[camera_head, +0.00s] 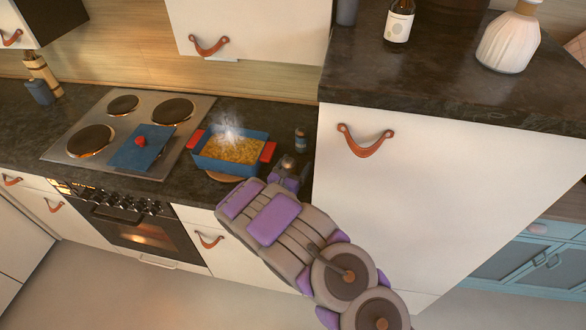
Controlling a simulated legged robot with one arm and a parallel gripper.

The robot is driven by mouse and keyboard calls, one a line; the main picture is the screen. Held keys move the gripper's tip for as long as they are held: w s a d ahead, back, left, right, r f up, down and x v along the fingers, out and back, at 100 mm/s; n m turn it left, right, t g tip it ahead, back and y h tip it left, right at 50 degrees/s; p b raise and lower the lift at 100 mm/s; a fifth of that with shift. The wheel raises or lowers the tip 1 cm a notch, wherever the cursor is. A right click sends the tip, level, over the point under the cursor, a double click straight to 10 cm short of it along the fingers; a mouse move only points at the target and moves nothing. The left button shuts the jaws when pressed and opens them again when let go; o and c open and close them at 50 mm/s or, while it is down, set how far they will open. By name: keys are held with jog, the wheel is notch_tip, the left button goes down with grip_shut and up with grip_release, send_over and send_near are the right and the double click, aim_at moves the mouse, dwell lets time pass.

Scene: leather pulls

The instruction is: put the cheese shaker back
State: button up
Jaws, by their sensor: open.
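A small dark jar (301,141) with a pale band stands upright on the counter, right of the baking dish and close to the tall cabinet; it may be the cheese shaker. My gripper (287,168) is open at the counter's front edge, just in front of this jar. A small round greyish top (288,161) shows at the fingers. I cannot tell whether it is a shaker between them or part of my gripper. The fingertips are small and partly hidden by my own arm.
A steaming blue baking dish (228,166) with red handles stands left of my gripper on a wooden board (222,177). A blue lid (136,156) lies on the stove (73,160). The tall white cabinet (400,190) limits room on the right.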

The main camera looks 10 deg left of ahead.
jog(key=shift+s+a, duration=0.3)
jog(key=p+v, duration=0.2)
jog(key=v, duration=0.8)
jog(key=shift+d, duration=0.1)
jog(key=shift+s+a, duration=0.3)
jog(key=shift+s, duration=0.35)
